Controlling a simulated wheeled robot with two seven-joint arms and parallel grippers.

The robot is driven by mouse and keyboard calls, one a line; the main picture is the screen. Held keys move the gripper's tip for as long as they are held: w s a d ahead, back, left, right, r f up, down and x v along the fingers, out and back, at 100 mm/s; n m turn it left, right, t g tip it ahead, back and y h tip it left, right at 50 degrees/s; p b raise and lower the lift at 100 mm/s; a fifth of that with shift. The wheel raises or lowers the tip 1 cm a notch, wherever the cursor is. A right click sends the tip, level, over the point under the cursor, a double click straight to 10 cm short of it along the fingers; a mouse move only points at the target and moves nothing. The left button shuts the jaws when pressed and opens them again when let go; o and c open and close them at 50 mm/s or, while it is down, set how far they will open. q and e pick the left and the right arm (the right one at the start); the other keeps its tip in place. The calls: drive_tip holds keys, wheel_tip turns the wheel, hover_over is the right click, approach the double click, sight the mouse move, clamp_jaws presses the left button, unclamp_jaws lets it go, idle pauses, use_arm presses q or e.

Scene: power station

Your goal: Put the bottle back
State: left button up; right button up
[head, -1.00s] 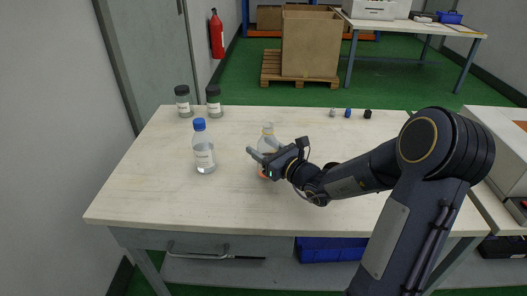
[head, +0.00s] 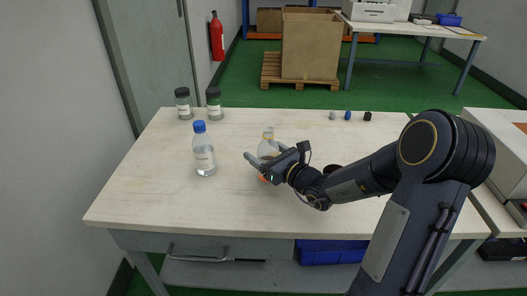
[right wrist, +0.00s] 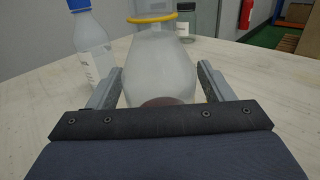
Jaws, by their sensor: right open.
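A clear bottle with a yellow neck ring (head: 268,147) stands upright near the middle of the table (head: 150,205); orange shows at its base. My right gripper (head: 262,155) is around this bottle from the right and hides part of its body. In the right wrist view the clear bottle (right wrist: 158,55) is between the two open fingers (right wrist: 160,78), with small gaps at its sides. A blue-capped bottle (head: 204,155) with a white label stands to its left, and it also shows in the right wrist view (right wrist: 92,45). My left gripper is not in view.
Two dark-lidded jars (head: 183,105) (head: 214,106) stand at the table's back left. Three small pieces, grey (head: 332,115), blue (head: 347,115) and black (head: 367,116), lie along the back edge. A dark round thing (head: 332,168) is partly behind my arm. The front left is clear.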

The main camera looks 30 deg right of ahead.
drive_tip(key=v, duration=1.1)
drive_tip(key=shift+s+a, duration=0.1)
drive_tip(key=shift+s, duration=0.15)
drive_tip(key=s+a+r+n+g+y, duration=0.1)
drive_tip(key=s+a+n+g+y, duration=0.35)
drive_tip(key=a+n, duration=0.45)
drive_tip(key=s+a+r+n+g+y, duration=0.25)
drive_tip(key=s+a+n+g, duration=0.3)
drive_tip(key=a+n, duration=0.35)
drive_tip(key=s+d+f+n+g+h, duration=0.1)
drive_tip(key=s+d+f+n+h, duration=0.3)
drive_tip(key=n, duration=0.9)
drive_tip(key=shift+s+d+f+n+g+h, duration=0.25)
drive_tip(key=shift+s+f+h, duration=0.4)
drive_tip(key=shift+s+h, duration=1.6)
drive_tip(key=shift+s+a+r+y+p, duration=0.1)
drive_tip(key=shift+s+y+p, duration=0.2)
drive_tip(key=shift+s+y, duration=0.15)
